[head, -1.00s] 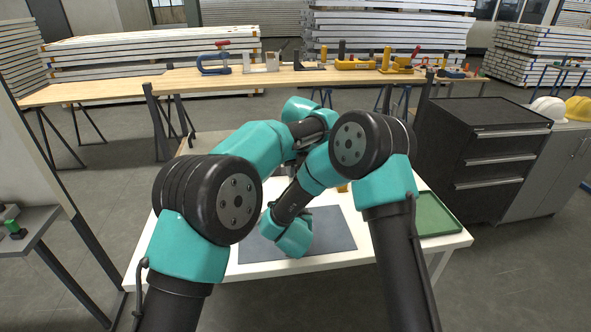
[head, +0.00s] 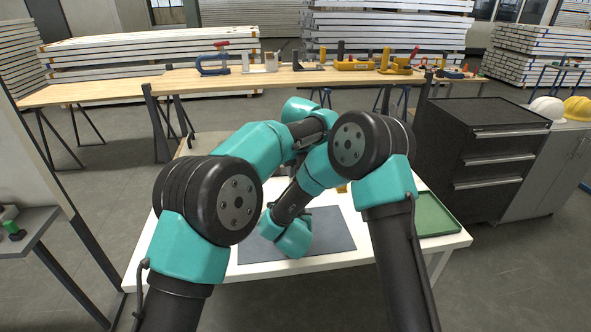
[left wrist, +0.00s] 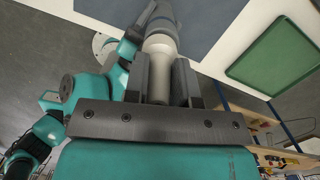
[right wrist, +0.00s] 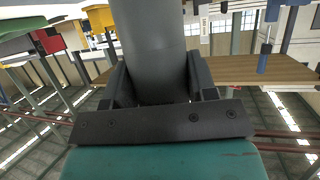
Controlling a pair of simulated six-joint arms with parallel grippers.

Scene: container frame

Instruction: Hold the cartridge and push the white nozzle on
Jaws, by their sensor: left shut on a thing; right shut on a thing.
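My left gripper (left wrist: 162,66) is shut on the white nozzle (left wrist: 160,46), a cream-white round piece, in the left wrist view. The grey-blue cartridge (left wrist: 161,13) lies directly beyond it, in line with it; I cannot tell how far the nozzle is on. My right gripper (right wrist: 157,78) is shut on the cartridge, which shows as a wide grey cylinder (right wrist: 152,38) between its fingers in the right wrist view. In the head view my crossed arms hide both gripper tips, the cartridge and the nozzle.
A dark grey mat (head: 335,228) lies on the white table (head: 440,240). A green tray (head: 438,216) is at the table's right side. A small yellow thing (head: 342,188) shows partly behind my right arm. A black drawer cabinet (head: 478,150) stands to the right.

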